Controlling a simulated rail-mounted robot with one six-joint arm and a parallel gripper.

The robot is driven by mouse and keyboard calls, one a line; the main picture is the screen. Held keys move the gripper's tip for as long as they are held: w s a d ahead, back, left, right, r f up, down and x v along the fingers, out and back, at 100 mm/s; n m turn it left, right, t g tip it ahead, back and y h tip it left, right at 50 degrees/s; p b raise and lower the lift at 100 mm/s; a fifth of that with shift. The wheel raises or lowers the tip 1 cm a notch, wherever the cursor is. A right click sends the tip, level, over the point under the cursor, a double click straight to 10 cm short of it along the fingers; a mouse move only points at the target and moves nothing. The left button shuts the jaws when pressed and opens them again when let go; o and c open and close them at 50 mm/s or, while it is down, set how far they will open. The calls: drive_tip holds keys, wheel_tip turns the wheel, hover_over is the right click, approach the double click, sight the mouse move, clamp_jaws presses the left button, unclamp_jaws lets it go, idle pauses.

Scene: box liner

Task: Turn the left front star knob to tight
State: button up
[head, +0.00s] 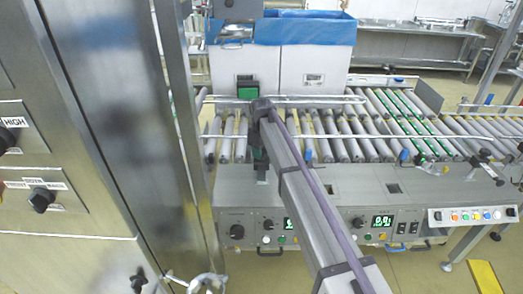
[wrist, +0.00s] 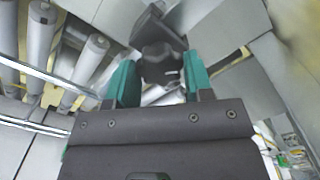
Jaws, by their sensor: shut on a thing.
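My gripper (wrist: 159,62) has two green fingers, one on each side of a dark knob (wrist: 157,52) in the wrist view. It is shut on this knob, which looks like the left front star knob. The knob's lobes and any tight marking cannot be made out. In the head view my arm reaches from the lower right to the left part of the roller conveyor (head: 340,148). The arm covers much of the gripper and the knob there.
A white box with a blue liner (head: 285,28) stands behind the conveyor. Metal guide rails (head: 400,137) run along the rollers. The front control panel (head: 236,231) carries knobs and green displays. A steel cabinet (head: 110,110) with black switches fills the left side.

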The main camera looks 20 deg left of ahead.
drive_tip(key=m, duration=1.4)
drive_tip(key=shift+m, duration=0.3)
drive_tip(key=m, duration=0.3)
drive_tip(key=shift+m, duration=0.3)
drive_tip(key=m, duration=0.3)
drive_tip(key=shift+m, duration=0.4)
drive_tip(key=m, duration=0.6)
drive_tip(key=shift+m, duration=0.4)
